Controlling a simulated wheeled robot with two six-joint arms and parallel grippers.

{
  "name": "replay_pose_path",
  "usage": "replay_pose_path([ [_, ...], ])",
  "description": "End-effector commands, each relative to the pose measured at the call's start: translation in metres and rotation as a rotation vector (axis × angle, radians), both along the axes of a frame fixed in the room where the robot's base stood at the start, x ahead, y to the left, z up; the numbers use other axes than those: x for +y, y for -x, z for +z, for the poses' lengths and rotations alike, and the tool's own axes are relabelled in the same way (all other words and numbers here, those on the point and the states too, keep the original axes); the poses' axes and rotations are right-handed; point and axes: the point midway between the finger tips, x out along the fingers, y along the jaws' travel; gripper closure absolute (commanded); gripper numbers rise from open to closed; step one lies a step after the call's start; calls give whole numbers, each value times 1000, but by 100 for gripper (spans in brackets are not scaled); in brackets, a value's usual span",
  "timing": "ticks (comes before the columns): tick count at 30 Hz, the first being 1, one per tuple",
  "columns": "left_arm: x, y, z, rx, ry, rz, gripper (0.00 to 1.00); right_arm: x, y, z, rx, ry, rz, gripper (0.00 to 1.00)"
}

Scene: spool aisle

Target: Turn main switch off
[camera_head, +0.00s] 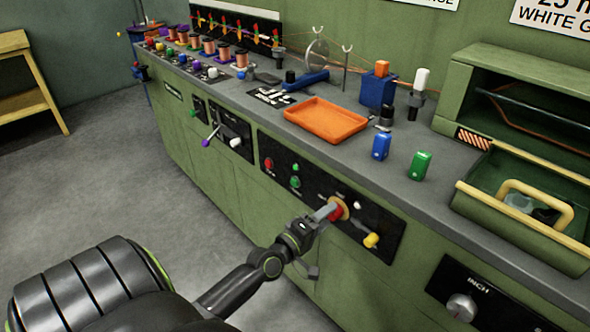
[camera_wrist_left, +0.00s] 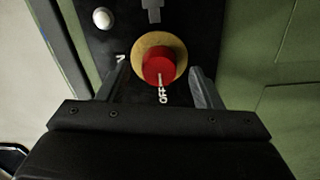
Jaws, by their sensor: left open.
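The main switch is a red knob (camera_head: 335,212) on a yellow round plate, set in a black panel (camera_head: 377,240) on the green cabinet front. In the left wrist view the red knob (camera_wrist_left: 159,66) sits between the fingertips, with a pale mark on it and the word OFF below it. My left gripper (camera_head: 322,214) is at the switch; in the wrist view its two fingers (camera_wrist_left: 158,82) are open, one on each side of the knob, with gaps beside it. The gripper partly hides the knob in the head view. My right gripper is not in view.
A white lamp (camera_head: 357,205) and a yellow knob (camera_head: 371,240) are close to the switch on the same panel. Red and green buttons (camera_head: 295,182) sit to the left. A purple-tipped lever (camera_head: 207,142) sticks out farther left. The worktop above holds an orange tray (camera_head: 326,120).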

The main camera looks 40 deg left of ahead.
Motion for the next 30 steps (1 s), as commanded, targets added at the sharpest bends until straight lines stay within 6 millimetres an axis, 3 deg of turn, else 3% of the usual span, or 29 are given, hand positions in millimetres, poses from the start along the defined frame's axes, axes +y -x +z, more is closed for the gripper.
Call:
replay_pose_path([
  [15,8,99,-3,3,-2,0,41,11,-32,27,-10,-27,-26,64],
  [24,11,138,-3,2,0,0,41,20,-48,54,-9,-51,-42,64],
  [30,12,153,-2,2,0,0,41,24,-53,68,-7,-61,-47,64],
])
